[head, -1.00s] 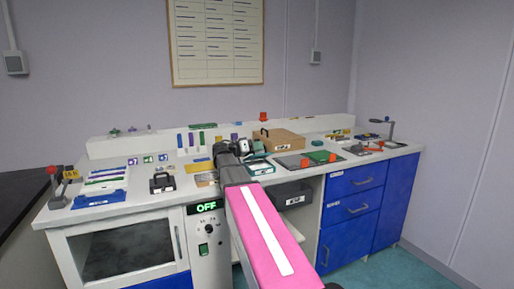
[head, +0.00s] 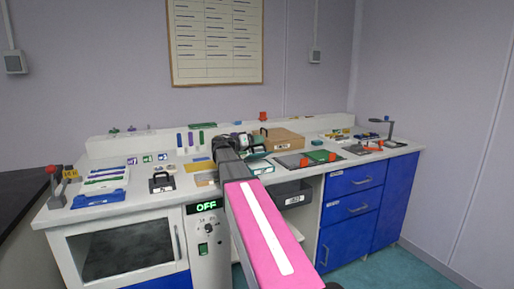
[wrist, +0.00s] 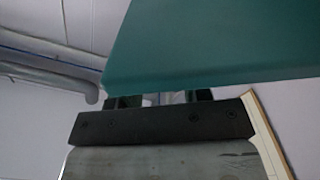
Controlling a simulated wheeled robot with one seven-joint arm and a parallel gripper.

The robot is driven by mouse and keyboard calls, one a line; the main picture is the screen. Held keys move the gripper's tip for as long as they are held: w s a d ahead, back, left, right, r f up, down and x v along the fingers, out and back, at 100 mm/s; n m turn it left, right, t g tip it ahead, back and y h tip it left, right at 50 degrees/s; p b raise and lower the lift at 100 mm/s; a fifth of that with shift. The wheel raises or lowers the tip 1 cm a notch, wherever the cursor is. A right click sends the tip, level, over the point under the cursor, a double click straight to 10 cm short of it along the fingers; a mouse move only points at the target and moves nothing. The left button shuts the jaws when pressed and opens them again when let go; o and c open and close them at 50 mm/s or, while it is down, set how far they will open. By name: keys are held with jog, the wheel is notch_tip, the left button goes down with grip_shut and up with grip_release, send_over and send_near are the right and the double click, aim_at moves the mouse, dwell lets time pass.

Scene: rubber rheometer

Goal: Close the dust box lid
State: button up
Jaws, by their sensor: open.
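A small teal box (head: 258,167), which looks like the dust box, stands on the bench just right of my arm's end. Its raised lid (head: 256,151) appears above and behind it, partly hidden by my arm. In the wrist view a broad teal panel (wrist: 215,45), likely this lid, fills the upper right very close to the camera. My gripper (wrist: 160,100) is open, its two fingers apart and partly covered by the panel. I see nothing held. Whether the fingers touch the panel cannot be told. In the head view my arm hides most of the gripper.
A brown box (head: 284,141) stands behind and to the right. A dark mat (head: 291,161) with green and red items lies right of the teal box. A black-handled block (head: 162,182) and a yellow pad (head: 197,166) are to the left. A dark open bin (head: 293,191) hangs below.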

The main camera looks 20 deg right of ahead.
jog(key=shift+r, duration=0.95)
jog(key=s+a+r, duration=0.2)
jog(key=a+r, duration=0.4)
jog(key=a, duration=0.5)
jog(key=shift+s+a+r, duration=0.2)
jog(key=shift+s+r, duration=0.1)
